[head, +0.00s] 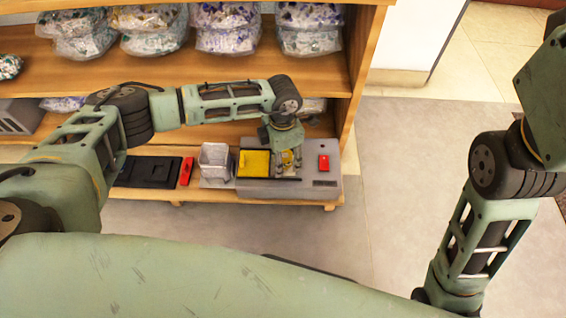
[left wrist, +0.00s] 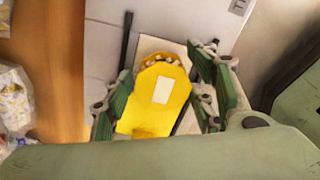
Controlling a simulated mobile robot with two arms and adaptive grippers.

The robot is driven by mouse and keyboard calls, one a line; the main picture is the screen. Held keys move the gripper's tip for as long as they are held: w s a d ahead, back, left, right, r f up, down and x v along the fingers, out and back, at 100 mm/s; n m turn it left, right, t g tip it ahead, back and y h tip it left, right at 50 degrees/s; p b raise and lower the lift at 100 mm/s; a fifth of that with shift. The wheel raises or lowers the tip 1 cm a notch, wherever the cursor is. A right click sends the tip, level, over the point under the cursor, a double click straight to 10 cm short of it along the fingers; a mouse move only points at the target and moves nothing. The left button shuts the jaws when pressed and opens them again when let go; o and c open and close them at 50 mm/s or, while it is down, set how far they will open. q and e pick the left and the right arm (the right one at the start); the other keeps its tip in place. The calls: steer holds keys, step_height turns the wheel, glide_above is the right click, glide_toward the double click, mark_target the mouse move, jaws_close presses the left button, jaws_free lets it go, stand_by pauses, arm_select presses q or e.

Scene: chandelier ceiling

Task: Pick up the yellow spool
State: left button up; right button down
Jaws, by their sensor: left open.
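In the left wrist view a yellow object with a pale rectangular label, taken as the yellow spool (left wrist: 172,112), lies between the spread green fingers of my left gripper (left wrist: 160,98). The fingers are on either side of it; whether they touch it I cannot tell. In the head view my left gripper (head: 287,164) points down over a grey machine (head: 318,188) on the low shelf, with a little yellow showing between its fingers. My right arm is at the right of the head view, but its gripper is out of frame.
A flat yellow panel (head: 252,164) is on the machine left of my gripper. A red button (head: 323,163) is to the right. A grey bin (head: 214,160), a red item (head: 187,171) and a black tray (head: 148,172) stand left. Bagged goods fill the upper shelf; the floor at right is clear.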

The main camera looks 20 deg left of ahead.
arm_select(q)
steer(key=shift+f, duration=0.15)
steer(key=shift+c, duration=0.6)
steer(key=c, duration=1)
